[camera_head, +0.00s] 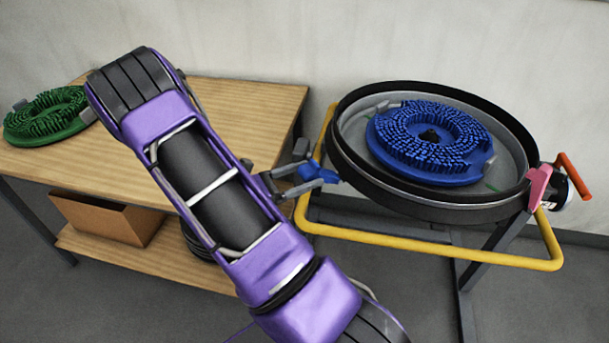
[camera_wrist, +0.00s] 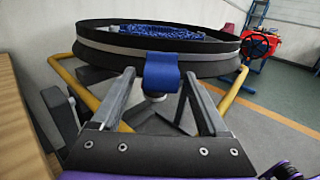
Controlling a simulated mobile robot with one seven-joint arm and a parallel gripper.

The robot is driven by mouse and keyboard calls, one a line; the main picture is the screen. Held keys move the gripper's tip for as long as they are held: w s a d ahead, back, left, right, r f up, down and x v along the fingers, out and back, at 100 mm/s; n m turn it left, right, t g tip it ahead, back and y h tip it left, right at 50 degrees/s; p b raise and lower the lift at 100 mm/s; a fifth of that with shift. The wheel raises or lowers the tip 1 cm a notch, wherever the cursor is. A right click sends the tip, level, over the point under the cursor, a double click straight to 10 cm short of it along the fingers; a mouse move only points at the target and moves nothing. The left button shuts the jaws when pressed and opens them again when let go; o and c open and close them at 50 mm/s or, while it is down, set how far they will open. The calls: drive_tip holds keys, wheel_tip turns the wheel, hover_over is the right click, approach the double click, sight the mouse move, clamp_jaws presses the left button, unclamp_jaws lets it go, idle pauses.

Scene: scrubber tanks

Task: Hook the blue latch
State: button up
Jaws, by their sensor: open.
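The blue latch (camera_head: 315,172) sits on the left side of the round black scrubber tank (camera_head: 436,205). In the wrist view the blue latch (camera_wrist: 161,72) stands in front of the tank's rim, between my fingers. My gripper (camera_head: 312,163) is open, with one finger to each side of the latch. I cannot tell whether either finger touches it. In the wrist view my gripper (camera_wrist: 157,85) shows both fingers apart. The latch's lower end is partly hidden, and I cannot tell how it meets the rim.
A blue brush (camera_head: 430,140) lies in the tank. A yellow rail (camera_head: 430,251) runs around the stand. A pink latch (camera_head: 540,187) and a red handle (camera_head: 573,175) are at the right. A wooden table (camera_head: 255,115) holds a green brush (camera_head: 45,115); a cardboard box (camera_head: 108,218) sits below.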

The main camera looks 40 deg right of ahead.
clamp_jaws()
idle(0.3)
idle(1.1)
